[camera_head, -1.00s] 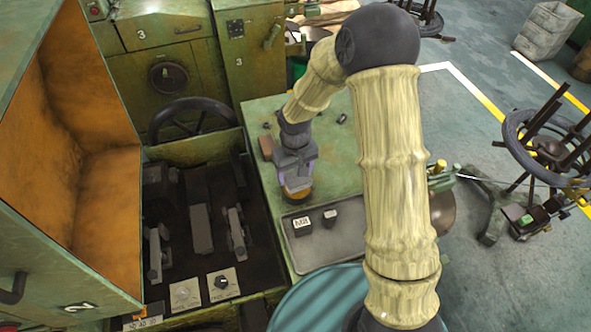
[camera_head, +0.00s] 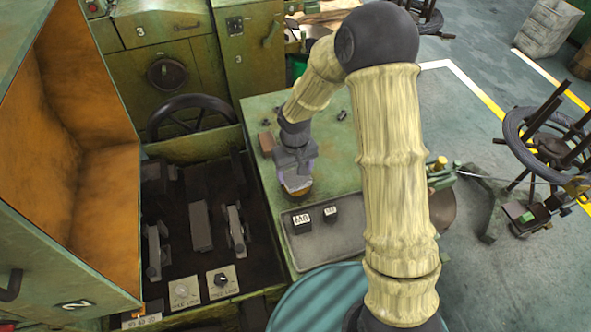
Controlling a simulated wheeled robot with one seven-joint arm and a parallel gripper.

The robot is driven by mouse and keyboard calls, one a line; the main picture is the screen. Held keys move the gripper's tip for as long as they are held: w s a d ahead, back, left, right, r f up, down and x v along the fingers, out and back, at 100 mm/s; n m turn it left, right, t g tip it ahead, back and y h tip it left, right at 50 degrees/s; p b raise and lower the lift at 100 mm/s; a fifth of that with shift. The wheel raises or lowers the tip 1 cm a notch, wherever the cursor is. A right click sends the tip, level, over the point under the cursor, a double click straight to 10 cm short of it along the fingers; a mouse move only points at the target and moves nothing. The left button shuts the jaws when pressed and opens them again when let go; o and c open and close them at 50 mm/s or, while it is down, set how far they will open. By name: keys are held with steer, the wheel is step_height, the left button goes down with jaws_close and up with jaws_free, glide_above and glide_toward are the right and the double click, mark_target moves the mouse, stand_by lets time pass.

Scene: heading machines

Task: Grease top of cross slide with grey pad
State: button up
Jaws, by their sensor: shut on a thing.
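My gripper (camera_head: 296,175) points down over the green table top, just beyond the dark tray. It is shut on a small pad (camera_head: 297,186), which shows a greyish face and an orange-brown edge. The fingers hide most of the pad, and I cannot tell if it touches the table. Left of the gripper, in the machine's dark bed, are several grey metal slide parts. A long flat one (camera_head: 200,226) is in the middle, with a narrower one (camera_head: 235,230) to its right. I cannot tell for sure which is the cross slide.
The dark tray (camera_head: 345,240) holds two black blocks (camera_head: 302,224) with white labels. A brown block (camera_head: 266,143) lies left of my wrist on the green table top (camera_head: 345,175). An orange-lined cabinet (camera_head: 65,165) stands tall at left. A black handwheel (camera_head: 190,115) is behind the bed.

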mark_target(295, 174)
steer(key=shift+f+b, duration=0.35)
steer(key=shift+f, duration=0.2)
stand_by(1.5)
steer(key=shift+r+p, duration=2.75)
steer(key=shift+r, duration=0.85)
steer(key=shift+w+d+f, duration=0.15)
steer(key=w+d+f+m+b, duration=0.1)
steer(key=w+d+m, duration=0.1)
steer(key=d, duration=0.2)
steer(key=w+d+f+m+b, duration=0.2)
steer(key=w+d+m, duration=0.1)
steer(key=d, duration=0.2)
steer(key=w+d+f+m+b, duration=0.1)
steer(key=w+d+m+b, duration=0.1)
steer(key=d+m, duration=0.1)
steer(key=shift+w+d+f, duration=0.1)
steer(key=shift+d+f, duration=0.05)
steer(key=shift+d, duration=0.3)
steer(key=shift+w+d+f, duration=0.1)
steer(key=shift+d, duration=0.3)
steer(key=shift+r, duration=0.15)
